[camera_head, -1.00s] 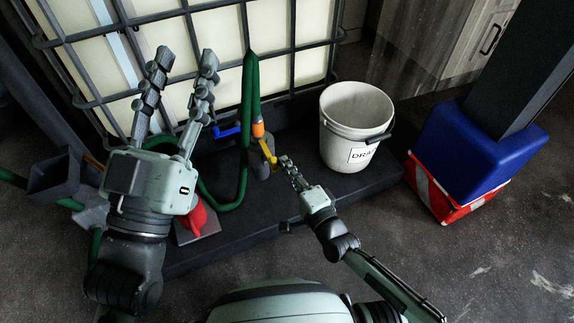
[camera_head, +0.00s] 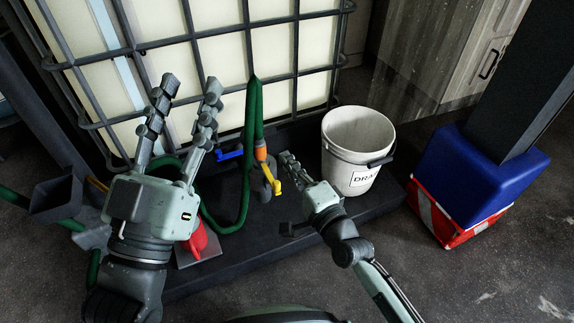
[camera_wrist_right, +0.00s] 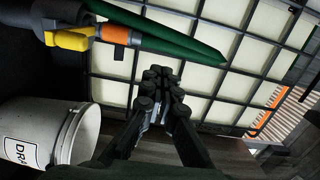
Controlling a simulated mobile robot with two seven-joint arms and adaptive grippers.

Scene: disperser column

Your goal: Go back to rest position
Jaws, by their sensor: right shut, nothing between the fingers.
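My left gripper (camera_head: 187,102) is open and empty at the left of the head view, its two fingers spread apart and pointing up in front of the caged tank. My right gripper (camera_head: 287,157) is near the middle of the head view, just right of the yellow valve handle (camera_head: 275,185) and apart from it. In the right wrist view its fingers (camera_wrist_right: 160,75) are together with nothing between them. The green hose (camera_head: 249,150) hangs from its upper bend beside the orange fitting (camera_head: 261,154).
The caged tank (camera_head: 215,52) stands behind both grippers. A white bucket (camera_head: 349,156) sits right of my right gripper. A blue and red column base (camera_head: 462,190) is farther right. A red object (camera_head: 199,239) lies below my left gripper. The floor at lower right is clear.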

